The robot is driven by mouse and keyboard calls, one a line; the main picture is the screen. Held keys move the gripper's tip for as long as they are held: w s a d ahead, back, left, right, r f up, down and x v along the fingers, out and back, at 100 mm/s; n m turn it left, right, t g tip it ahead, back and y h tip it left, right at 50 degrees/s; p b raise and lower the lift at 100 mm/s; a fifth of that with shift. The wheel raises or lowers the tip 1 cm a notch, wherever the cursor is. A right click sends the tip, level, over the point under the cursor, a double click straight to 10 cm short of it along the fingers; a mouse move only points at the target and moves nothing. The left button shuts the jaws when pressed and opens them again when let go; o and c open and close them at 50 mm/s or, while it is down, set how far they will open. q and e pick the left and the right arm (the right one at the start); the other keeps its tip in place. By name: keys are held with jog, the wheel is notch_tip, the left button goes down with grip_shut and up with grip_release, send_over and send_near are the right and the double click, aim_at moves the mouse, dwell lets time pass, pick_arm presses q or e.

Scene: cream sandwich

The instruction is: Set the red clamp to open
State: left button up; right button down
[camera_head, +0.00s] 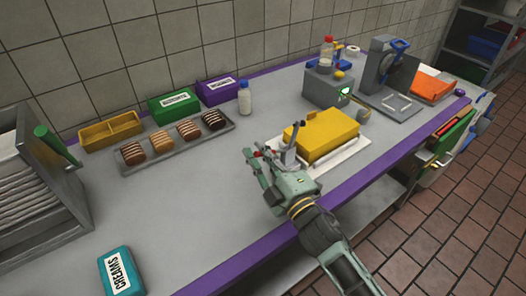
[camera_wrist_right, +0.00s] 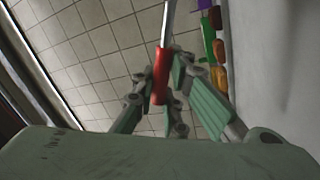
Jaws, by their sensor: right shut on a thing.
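My right gripper (camera_head: 262,160) reaches in from the lower right and stands at the left side of the yellow block (camera_head: 326,134) on its white board. In the right wrist view its fingers (camera_wrist_right: 168,92) are closed around a red handle (camera_wrist_right: 160,75) with a metal bar running up from it. This looks like the red clamp's handle. In the head view a grey upright clamp part (camera_head: 290,140) stands between the gripper and the yellow block, and the red grip is mostly hidden by the fingers. My left gripper is not in view.
A tray of several striped pastries (camera_head: 178,142) lies behind left, with a white bottle (camera_head: 244,98) near it. A grey machine (camera_head: 326,88) stands behind the yellow block. A teal box (camera_head: 120,272) lies front left. The counter's middle left is clear.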

jog(key=shift+f, duration=0.2)
dwell(0.3)
jog(key=c, duration=1.8)
grip_release()
jog(key=shift+s+r, duration=0.1)
jog(key=shift+o, duration=0.2)
jog(key=v, duration=1.2)
jog(key=shift+d, duration=0.1)
